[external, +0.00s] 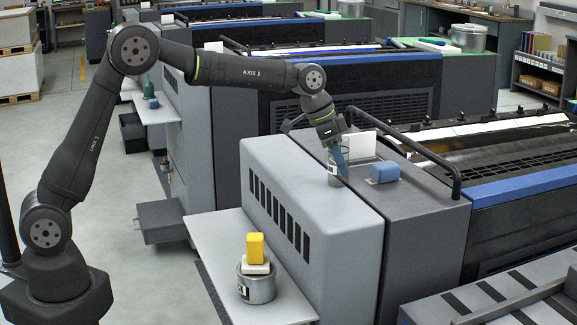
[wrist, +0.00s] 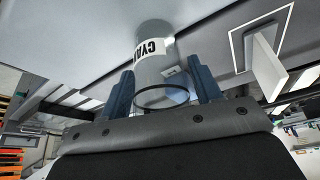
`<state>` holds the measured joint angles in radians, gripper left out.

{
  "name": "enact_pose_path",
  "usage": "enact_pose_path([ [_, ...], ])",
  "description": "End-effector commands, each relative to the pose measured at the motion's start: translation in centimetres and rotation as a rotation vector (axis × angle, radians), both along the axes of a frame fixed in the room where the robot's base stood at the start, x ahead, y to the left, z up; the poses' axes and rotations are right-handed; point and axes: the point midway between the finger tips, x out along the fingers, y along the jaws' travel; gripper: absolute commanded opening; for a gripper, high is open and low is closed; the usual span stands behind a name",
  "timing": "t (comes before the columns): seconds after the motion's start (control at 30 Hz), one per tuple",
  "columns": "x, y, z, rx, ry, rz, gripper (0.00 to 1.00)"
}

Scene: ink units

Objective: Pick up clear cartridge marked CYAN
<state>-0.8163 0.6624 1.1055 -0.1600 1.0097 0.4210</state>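The clear cartridge marked CYAN (wrist: 155,65) is a see-through cylinder with a white label and a dark ring at its near end. In the external view the cartridge (external: 333,181) stands on the grey press top, partly hidden by a blue finger. My gripper (external: 342,164) points down at it from above. In the wrist view the blue fingers of my gripper (wrist: 162,88) are on either side of the cartridge's near end. A narrow gap shows by the right finger; contact on the left is unclear. The gripper looks open around the cartridge.
A blue block (external: 384,172) sits to the right on the press top, and a white panel (external: 361,146) stands behind. A dark handrail (external: 420,150) runs close by. A metal can (external: 257,284) with a white and a yellow block (external: 255,247) stands on the lower shelf (external: 215,240).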

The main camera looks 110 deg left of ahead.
Motion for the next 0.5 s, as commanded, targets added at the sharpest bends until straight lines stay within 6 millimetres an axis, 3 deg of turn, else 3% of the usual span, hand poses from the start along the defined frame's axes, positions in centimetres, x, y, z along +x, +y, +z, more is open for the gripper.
enact_pose_path([
  [0.03,-0.01,0.01,0.01,0.000,0.000,0.000,0.48],
  [0.2,-0.02,0.00,0.02,0.000,0.000,0.000,0.18],
  [0.5,-0.01,0.02,0.32,0.000,-0.001,0.000,0.18],
])
